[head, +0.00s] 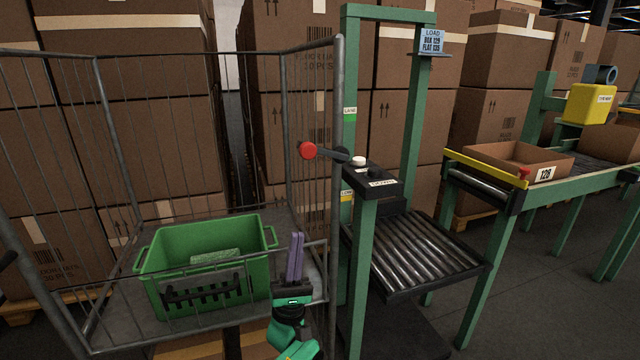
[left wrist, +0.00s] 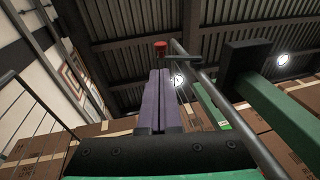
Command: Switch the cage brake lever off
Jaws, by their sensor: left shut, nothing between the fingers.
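The cage brake lever shows in the head view as a dark arm with a red round knob (head: 308,151), sticking out to the left near the cage's front right post. The red knob also shows in the left wrist view (left wrist: 160,46), beyond the fingertips. My left gripper (head: 295,236) has purple fingers pointing up, shut with nothing between them. In the head view it is below the knob and apart from it, in front of the wire cage (head: 337,120). In the left wrist view the fingers (left wrist: 158,75) stand side by side. My right gripper is not in view.
A green crate (head: 165,290) stands inside the cage. Right of the cage is a green frame (head: 352,80) with a small control box (head: 370,178) and a roller bed (head: 420,250). An open carton (head: 515,160) sits on the conveyor. Stacked cartons (head: 150,120) fill the back.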

